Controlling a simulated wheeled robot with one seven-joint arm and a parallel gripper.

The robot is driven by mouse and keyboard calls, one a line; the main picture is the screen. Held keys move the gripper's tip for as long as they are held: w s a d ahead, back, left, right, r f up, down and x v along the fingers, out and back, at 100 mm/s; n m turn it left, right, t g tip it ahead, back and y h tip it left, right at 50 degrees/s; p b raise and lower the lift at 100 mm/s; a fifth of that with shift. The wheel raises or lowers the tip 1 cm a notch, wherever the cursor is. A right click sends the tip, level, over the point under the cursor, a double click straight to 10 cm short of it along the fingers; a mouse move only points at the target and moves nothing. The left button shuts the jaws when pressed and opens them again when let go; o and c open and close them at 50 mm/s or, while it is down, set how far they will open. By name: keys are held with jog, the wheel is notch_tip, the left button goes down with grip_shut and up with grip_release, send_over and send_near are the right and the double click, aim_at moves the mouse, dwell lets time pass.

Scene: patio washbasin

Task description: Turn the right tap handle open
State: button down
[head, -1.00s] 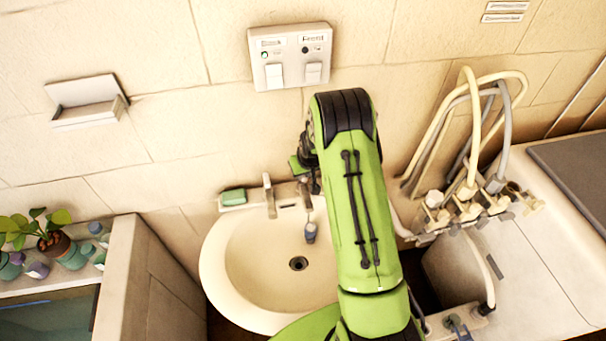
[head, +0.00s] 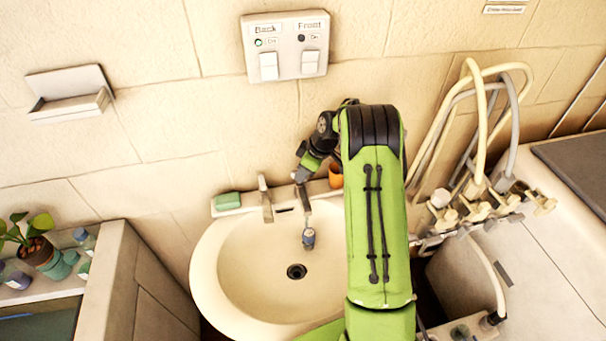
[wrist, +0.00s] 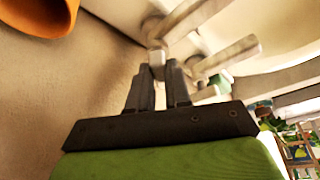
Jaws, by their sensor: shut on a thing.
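The right tap handle (wrist: 157,58) shows in the wrist view as a small pale piece between the fingertips. My gripper (wrist: 160,74) is shut on it, with two dark fingers pointing up in the picture. Beside the fingertips, pale metal tap parts (wrist: 205,18) extend up and to the right. In the head view my gripper (head: 301,176) is small, at the back of the basin near the spout (head: 306,215), and the right handle cannot be made out there. The left tap handle (head: 264,195) stands left of the spout.
The washbasin (head: 225,270) is empty. A green soap (head: 228,201) lies on its back left ledge. An orange cup (head: 336,176) stands close to my gripper and shows in the wrist view (wrist: 40,15). Hoses and valves (head: 480,205) are at right. A switch panel (head: 287,45) is above.

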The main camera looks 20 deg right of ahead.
jog(key=shift+w+n+g, duration=0.1)
jog(key=shift+n+g, duration=0.2)
jog(key=shift+n, duration=0.2)
jog(key=c, duration=1.1)
grip_release()
jog(key=shift+o, duration=0.2)
jog(key=p+v, duration=0.1)
jog(key=v, duration=1.4)
jog(key=shift+s+d+r, duration=0.2)
jog(key=shift+d+r, duration=0.05)
